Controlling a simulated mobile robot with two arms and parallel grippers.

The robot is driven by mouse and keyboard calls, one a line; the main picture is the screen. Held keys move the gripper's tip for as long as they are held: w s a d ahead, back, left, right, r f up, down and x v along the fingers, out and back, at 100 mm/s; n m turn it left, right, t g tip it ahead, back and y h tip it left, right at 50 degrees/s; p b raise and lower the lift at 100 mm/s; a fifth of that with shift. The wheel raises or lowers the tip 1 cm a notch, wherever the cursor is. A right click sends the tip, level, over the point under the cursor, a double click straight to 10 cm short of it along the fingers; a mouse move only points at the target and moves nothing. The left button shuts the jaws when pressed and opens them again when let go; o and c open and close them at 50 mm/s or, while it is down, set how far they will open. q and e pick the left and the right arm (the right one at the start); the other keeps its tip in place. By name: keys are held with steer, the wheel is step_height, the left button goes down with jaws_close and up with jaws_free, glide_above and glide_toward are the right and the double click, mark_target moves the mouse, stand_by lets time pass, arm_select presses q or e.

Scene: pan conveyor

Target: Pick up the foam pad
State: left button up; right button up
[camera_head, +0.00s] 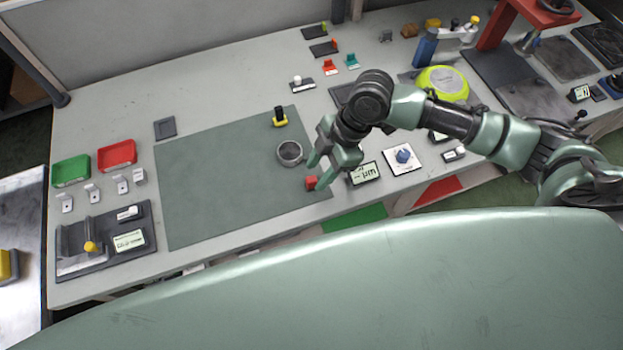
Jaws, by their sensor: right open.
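A small red block (311,183) lies near the right edge of the grey-green mat (215,190) on the workbench. It may be the foam pad, but I cannot tell for sure. My right gripper (322,171) is open, pointing down, with its fingertips close to the red block. I cannot tell whether they touch it. A round grey dish (290,153) sits just left of the gripper. My left gripper is out of view.
A yellow-based black-handled tool (280,118) stands at the mat's upper right. A labelled display (364,174) and a dial plate (403,157) lie right of the gripper. Green (71,171) and red (117,155) trays stand at left. Most of the mat is clear.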

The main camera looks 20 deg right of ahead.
mark_target(311, 179)
steer(key=p+x, duration=0.1)
steer(key=x, duration=0.3)
steer(key=shift+w, duration=0.15)
jaws_close()
steer(key=shift+r, duration=0.1)
step_height(311, 179, up, 20)
steer(key=b, duration=0.2)
stand_by(0.3)
steer(key=c, duration=0.8)
jaws_free()
jaws_close()
